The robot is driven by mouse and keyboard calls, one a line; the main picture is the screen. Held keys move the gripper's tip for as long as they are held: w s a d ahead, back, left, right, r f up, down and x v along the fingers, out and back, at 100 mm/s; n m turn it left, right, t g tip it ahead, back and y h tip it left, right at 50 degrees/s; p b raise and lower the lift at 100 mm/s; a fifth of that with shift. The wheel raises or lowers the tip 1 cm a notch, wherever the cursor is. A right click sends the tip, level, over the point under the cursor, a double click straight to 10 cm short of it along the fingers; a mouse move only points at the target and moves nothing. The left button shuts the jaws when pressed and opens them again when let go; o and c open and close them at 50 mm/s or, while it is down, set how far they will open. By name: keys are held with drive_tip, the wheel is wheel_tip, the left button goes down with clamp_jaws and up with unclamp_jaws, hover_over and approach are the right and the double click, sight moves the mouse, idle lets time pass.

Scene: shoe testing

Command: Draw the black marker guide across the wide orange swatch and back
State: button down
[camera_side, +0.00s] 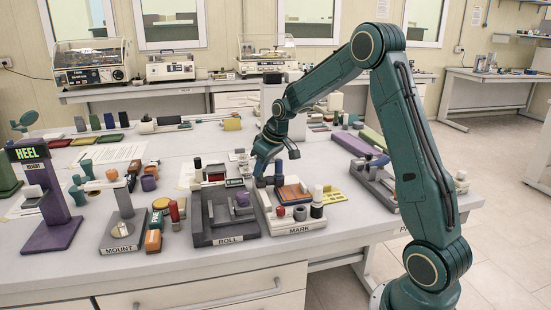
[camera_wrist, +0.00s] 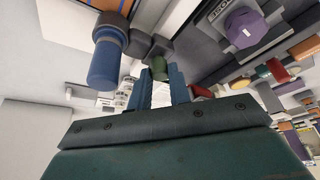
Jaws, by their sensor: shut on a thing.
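My gripper (camera_side: 264,172) reaches down at the back left of the tray labelled MARK (camera_side: 298,229). In the wrist view its blue fingers (camera_wrist: 159,88) are shut on a small dark piece (camera_wrist: 159,67), greenish in this light. It seems to be the black marker guide, but the fingers hide much of it. The orange swatch (camera_side: 292,193) lies flat in the tray, to the right of my gripper. A blue cylindrical guide (camera_wrist: 104,62) stands close beside the fingers. I cannot tell whether the held piece touches the tray.
A white-and-black cylinder (camera_side: 317,201) stands at the tray's right, with small red and grey cylinders (camera_side: 299,213) in front. A yellow plate (camera_side: 333,194) lies to the right. Many small objects crowd the table.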

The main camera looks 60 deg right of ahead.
sight(273, 177)
drive_tip(key=shift+w+d+r, duration=0.15)
drive_tip(key=shift+w+d, duration=1.35)
drive_tip(key=shift+w, duration=0.1)
drive_tip(key=c, duration=1.3)
unclamp_jaws()
drive_tip(key=shift+c, duration=0.2)
drive_tip(key=shift+o, duration=0.2)
drive_tip(key=shift+s, duration=0.1)
drive_tip(key=v, duration=1.3)
drive_tip(key=shift+s+r, duration=0.2)
drive_tip(key=shift+a+r, duration=0.1)
